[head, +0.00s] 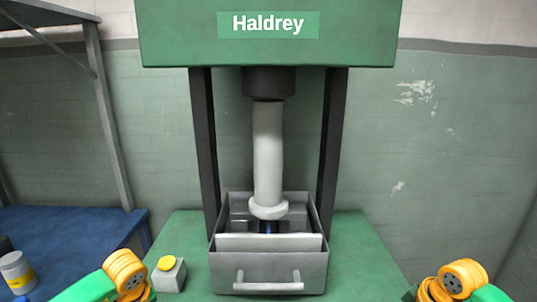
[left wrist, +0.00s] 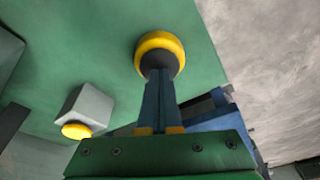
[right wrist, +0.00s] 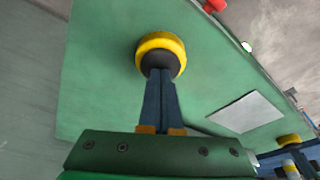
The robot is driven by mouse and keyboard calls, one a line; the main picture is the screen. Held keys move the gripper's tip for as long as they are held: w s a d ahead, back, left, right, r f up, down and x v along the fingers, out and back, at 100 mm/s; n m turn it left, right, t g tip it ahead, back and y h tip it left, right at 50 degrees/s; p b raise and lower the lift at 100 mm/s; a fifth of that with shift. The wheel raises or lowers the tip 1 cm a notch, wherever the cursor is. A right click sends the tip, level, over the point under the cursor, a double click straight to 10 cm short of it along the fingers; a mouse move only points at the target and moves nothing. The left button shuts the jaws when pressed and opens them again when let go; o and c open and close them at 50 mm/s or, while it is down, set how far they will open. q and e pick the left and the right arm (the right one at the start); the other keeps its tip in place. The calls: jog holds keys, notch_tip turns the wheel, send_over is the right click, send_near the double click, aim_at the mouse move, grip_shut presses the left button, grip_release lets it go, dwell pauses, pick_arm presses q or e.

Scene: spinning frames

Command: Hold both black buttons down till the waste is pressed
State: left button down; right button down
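In the left wrist view a black button (left wrist: 158,60) sits in a yellow collar (left wrist: 160,41) on the green bench. My left gripper (left wrist: 157,75) has its fingers together, with the tips at the button. In the right wrist view the other black button (right wrist: 158,62) has the same yellow collar (right wrist: 160,42). My right gripper (right wrist: 158,75) is also shut, tips at it. How deep either button sits cannot be told. The press ram (head: 268,155) reaches down into a grey metal box (head: 268,262). A little blue waste (head: 268,227) shows under its foot; the rest is hidden.
The green press head (head: 268,50) stands on two dark posts. A grey box with a yellow button (head: 167,266) stands left on the bench. A blue table (head: 75,240) with a pale can (head: 17,270) is farther left. A white sheet (right wrist: 235,112) lies on the bench.

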dwell(0.3)
jog(key=shift+w+a+v, duration=0.1)
jog(key=shift+w+v, duration=0.1)
jog(key=shift+v, duration=0.75)
jog(key=shift+w+a+v, duration=0.15)
jog(key=shift+w+v, duration=0.05)
jog(key=shift+v, duration=0.8)
jog(key=shift+w+a+v, duration=0.1)
jog(key=shift+w+v, duration=0.1)
jog(key=shift+v, duration=0.75)
jog(key=shift+r, duration=0.2)
jog(key=s+r, duration=0.3)
jog(key=s, duration=0.4)
pick_arm(q)
jog(key=shift+r, duration=0.1)
jog(key=shift+w+a+v, duration=0.1)
jog(key=shift+a+v, duration=0.1)
jog(key=shift+v, duration=0.75)
jog(key=shift+w+a+v, duration=0.15)
jog(key=shift+a+v, duration=0.05)
jog(key=shift+v, duration=0.75)
jog(key=shift+w+a+v, duration=0.1)
jog(key=shift+a+v, duration=0.1)
jog(key=shift+v, duration=0.7)
jog(key=shift+r, duration=0.2)
